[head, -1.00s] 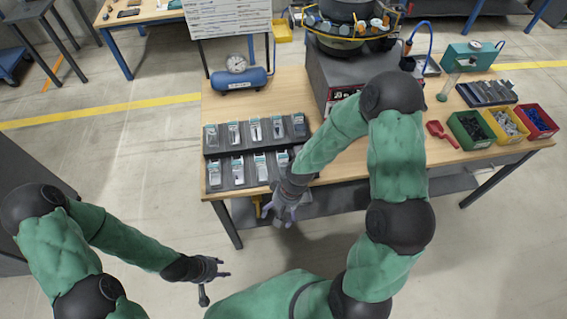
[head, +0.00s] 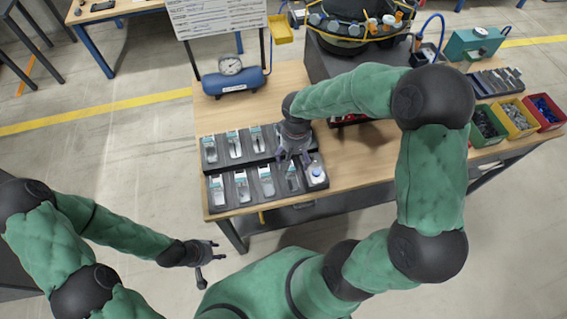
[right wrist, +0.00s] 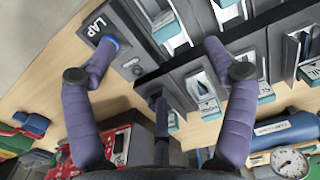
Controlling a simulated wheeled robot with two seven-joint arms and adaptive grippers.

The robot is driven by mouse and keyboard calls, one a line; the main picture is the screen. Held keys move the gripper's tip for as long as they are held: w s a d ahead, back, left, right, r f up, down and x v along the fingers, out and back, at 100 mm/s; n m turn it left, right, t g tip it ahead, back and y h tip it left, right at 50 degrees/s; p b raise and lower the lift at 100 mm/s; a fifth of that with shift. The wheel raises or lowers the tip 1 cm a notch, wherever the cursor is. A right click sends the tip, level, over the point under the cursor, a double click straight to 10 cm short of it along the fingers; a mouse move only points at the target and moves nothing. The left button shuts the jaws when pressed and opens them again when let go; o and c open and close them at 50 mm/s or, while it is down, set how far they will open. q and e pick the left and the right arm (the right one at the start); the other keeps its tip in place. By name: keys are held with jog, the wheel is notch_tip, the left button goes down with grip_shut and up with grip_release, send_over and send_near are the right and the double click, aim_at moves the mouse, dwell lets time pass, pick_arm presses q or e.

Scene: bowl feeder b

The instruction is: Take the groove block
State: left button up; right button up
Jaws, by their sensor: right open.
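A dark two-row rack (head: 226,207) on the table holds several light parts with labels in its slots. I cannot tell for sure which part is the groove block. My right gripper (head: 293,160) is open and empty above the right part of the rack, near the front row. In the right wrist view its spread fingers (right wrist: 160,62) hang over the slots, and the left finger's tip partly hides a blue round piece on the corner slot marked LAP (right wrist: 97,25). In the head view, my left gripper (head: 219,250) is open and empty, off the table at the lower left.
A blue air tank with a gauge (head: 233,82) stands behind the rack. A bowl feeder (head: 345,30) is at the back. Green, yellow and red bins (head: 517,118) stand at the right. The table between rack and bins is partly clear, below my right arm.

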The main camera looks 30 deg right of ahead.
aim_at(293, 167)
notch_tip(293, 167, down, 6)
jog(key=shift+r+b, duration=0.1)
jog(key=shift+b, duration=0.8)
jog(key=f+b, duration=0.1)
jog(key=f, duration=0.4)
jog(key=shift+w+b, duration=0.2)
jog(key=shift+b, duration=0.2)
jog(key=shift+a, duration=0.1)
jog(key=c, duration=1.5)
